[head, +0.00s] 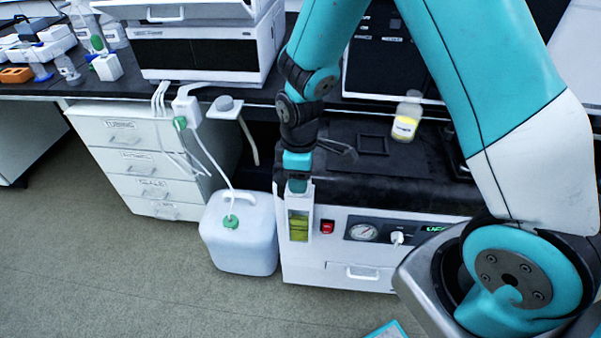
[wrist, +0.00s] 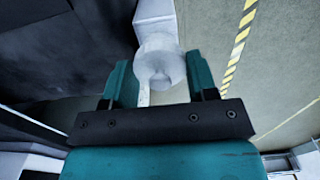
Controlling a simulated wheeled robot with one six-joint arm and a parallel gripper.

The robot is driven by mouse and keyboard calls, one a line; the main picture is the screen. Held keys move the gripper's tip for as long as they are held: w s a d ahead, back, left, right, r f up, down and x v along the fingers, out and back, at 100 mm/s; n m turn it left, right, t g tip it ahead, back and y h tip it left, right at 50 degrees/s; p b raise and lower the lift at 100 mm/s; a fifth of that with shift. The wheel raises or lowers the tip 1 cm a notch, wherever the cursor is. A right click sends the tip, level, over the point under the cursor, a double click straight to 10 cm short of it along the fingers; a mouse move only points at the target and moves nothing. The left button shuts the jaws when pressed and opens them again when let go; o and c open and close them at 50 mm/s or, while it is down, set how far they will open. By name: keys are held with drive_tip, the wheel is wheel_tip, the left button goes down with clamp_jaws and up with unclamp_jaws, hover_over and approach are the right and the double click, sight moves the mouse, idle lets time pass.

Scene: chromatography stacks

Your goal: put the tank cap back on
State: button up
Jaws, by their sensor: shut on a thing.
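My gripper (head: 297,185) points down at the front left corner of the white bench unit (head: 340,262), just above its yellow-green sight window (head: 299,226). In the wrist view its two teal fingers (wrist: 159,64) are shut on a pale, round, translucent-looking piece, which I take to be the tank cap (wrist: 160,68). In the head view the fingers hide this piece. A white block (wrist: 154,10) shows beyond it in the wrist view. I cannot tell whether the cap touches the tank opening.
A white jerrycan (head: 238,250) with a green cap and tube stands on the floor to the left. A small white shelf (head: 222,113) holds a grey round piece.

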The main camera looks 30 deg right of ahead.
idle(0.3)
drive_tip(key=o, duration=1.3)
drive_tip(key=shift+r+p, duration=3.25)
drive_tip(key=shift+r, duration=0.3)
clamp_jaws()
